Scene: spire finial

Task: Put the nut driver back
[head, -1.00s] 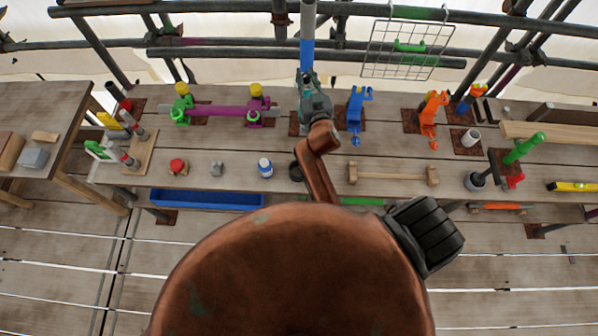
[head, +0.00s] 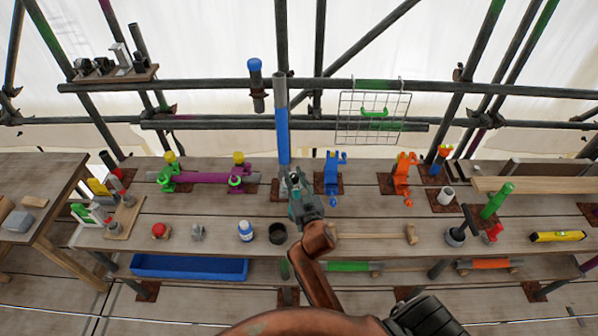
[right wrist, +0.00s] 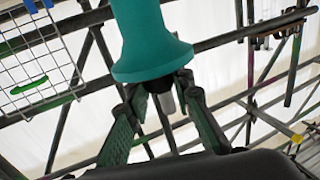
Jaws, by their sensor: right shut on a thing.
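The nut driver shows in the right wrist view as a large teal flared handle (right wrist: 150,40) with a short dark and grey piece below it. My right gripper (right wrist: 162,105) is shut on it, one finger on each side of that piece. There I cannot tell the nut driver apart from the greenish gripper. My left gripper is not in view.
A blue-capped dark item (head: 256,85) is on the upper rail, left of the pole. A wire rack (head: 372,118) hangs right of it. Purple (head: 203,178), blue (head: 331,174) and orange (head: 402,176) fixtures stand along the bench. A black cup (head: 277,233) is near my arm.

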